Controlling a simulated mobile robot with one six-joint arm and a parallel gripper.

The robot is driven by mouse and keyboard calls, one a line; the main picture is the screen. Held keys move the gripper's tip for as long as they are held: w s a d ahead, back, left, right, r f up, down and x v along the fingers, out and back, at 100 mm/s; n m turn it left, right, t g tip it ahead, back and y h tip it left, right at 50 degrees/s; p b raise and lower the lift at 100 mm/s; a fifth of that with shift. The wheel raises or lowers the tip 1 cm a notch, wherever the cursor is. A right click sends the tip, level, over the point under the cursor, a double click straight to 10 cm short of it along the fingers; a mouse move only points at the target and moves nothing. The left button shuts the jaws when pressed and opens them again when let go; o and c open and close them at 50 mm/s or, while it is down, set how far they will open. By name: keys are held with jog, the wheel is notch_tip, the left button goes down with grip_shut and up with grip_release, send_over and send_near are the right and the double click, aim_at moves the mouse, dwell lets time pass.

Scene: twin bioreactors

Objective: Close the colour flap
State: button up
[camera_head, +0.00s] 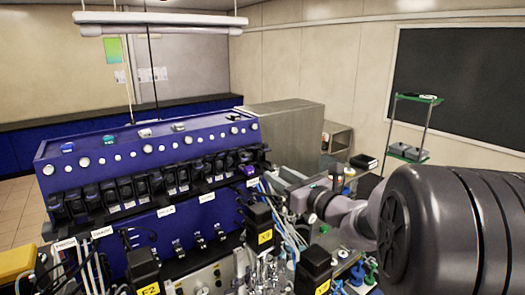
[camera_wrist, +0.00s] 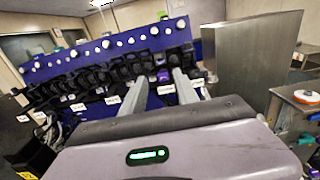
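A row of black pump heads (camera_head: 150,185) runs along the front of the blue bioreactor unit (camera_head: 150,150). A small purple flap (camera_head: 249,170) is at the right end of this row. The purple flap also shows in the wrist view (camera_wrist: 163,76), just beyond the fingertips and between them in the picture. I cannot tell how far it stands open. My gripper (camera_wrist: 161,74) has its two fingers apart, with nothing held between them. It points at the right end of the pump row. I cannot tell whether a finger touches the flap.
A grey metal cabinet (camera_head: 285,130) stands right of the blue unit. Tubes, cables and black blocks with yellow labels (camera_head: 265,237) crowd the space in front. A green-shelved rack (camera_head: 417,98) stands farther right. A lamp bar (camera_head: 160,20) hangs above the unit.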

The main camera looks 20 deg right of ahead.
aim_at(247, 157)
jog(key=w+a+p, duration=0.1)
jog(key=w, duration=0.4)
jog(key=w+a+p, duration=0.1)
jog(key=w, duration=0.4)
jog(key=w+a+p, duration=0.1)
jog(key=w+p, duration=0.1)
jog(key=w, duration=0.3)
jog(key=shift+w+a, duration=0.1)
jog(key=shift+w, duration=0.3)
grip_shut()
